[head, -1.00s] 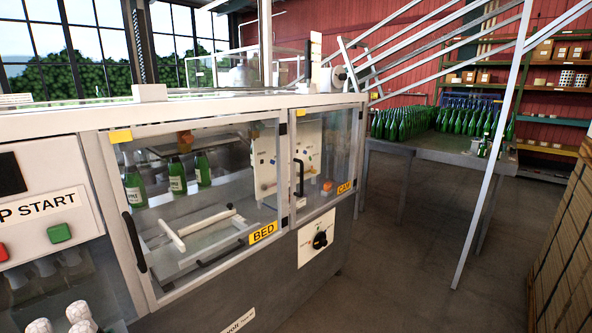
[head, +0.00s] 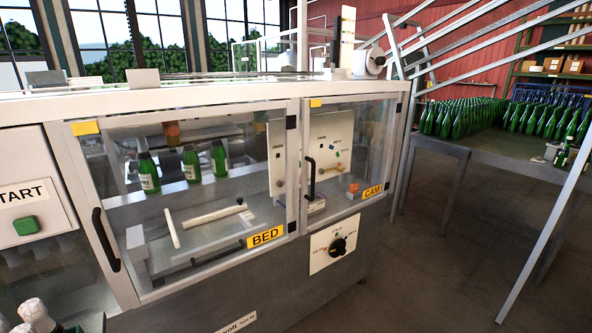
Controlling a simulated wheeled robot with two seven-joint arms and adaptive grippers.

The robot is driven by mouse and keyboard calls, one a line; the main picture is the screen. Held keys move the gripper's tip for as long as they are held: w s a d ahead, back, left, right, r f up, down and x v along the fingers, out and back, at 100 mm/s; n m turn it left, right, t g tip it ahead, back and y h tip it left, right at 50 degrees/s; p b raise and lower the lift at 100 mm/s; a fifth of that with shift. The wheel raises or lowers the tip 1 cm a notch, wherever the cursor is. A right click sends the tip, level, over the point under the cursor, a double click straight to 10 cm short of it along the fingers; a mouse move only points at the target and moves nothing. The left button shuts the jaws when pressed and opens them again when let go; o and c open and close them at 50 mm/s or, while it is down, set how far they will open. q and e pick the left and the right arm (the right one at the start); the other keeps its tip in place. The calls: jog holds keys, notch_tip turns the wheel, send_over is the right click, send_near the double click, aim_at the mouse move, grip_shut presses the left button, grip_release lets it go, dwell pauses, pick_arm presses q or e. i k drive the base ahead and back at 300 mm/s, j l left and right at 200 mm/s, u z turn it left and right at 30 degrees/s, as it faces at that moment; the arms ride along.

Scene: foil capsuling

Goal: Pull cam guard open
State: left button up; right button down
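The cam guard (head: 350,150) is a clear framed door at the right end of the machine front, with a yellow CAM label (head: 372,192) at its lower right. It looks shut. Its black vertical handle (head: 310,177) is on the left side of the door. Behind the pane are a white panel with small coloured parts and a small orange block (head: 353,189). Neither of my grippers shows in the head view.
The bed guard (head: 190,200) beside it looks shut, with green bottles behind it. A black rotary knob (head: 338,246) is below the cam guard. A table (head: 440,147) with many green bottles stands right, behind sloping rails. Floor (head: 440,270) in front is clear.

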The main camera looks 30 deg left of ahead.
aim_at(306, 102)
jog(key=i+l+u, duration=0.6)
jog(key=l, duration=0.15)
jog(key=i+l+u, duration=0.3)
jog(key=l, duration=0.2)
jog(key=k, duration=0.05)
